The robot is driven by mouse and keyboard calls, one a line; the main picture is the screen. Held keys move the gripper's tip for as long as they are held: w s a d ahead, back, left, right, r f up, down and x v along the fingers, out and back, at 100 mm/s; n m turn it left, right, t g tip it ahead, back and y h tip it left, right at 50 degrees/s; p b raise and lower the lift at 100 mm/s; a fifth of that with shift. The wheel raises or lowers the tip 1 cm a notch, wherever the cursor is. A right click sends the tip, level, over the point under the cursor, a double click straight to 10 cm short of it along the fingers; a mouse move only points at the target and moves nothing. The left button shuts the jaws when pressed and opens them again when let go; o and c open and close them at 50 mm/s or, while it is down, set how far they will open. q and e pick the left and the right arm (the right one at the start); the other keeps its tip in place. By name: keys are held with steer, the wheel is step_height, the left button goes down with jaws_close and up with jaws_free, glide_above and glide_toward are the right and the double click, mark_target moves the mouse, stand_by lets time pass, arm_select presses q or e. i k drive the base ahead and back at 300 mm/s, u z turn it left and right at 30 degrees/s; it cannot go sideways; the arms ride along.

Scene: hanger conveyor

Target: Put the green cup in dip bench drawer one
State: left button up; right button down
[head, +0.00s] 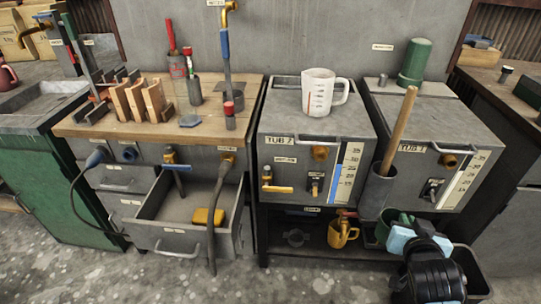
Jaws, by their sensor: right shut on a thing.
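A green cup (383,228) is low in front of the right tub unit, partly hidden by the light-blue jaws of my right gripper (402,238). The gripper is shut on it. Below the wooden-topped bench, a grey drawer (166,243) is pulled open, well to the left of the gripper. A yellow block (208,217) lies in it, and the rest of its floor looks bare. The drawer labels are too small to read. My left gripper is not in view.
A yellow mug (342,234) stands on the lower shelf, left of my gripper. A grey holder (376,190) with a wooden handle is just above. A hose (218,215) hangs across the open drawer's right side. A measuring jug (318,92) stands on the left tub unit.

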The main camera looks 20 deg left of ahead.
mark_target(169, 215)
steer(key=u, duration=3.7)
steer(key=k, duration=1.8)
steer(key=z, duration=1.05)
steer(key=i, duration=1.65)
steer(key=u, duration=0.05)
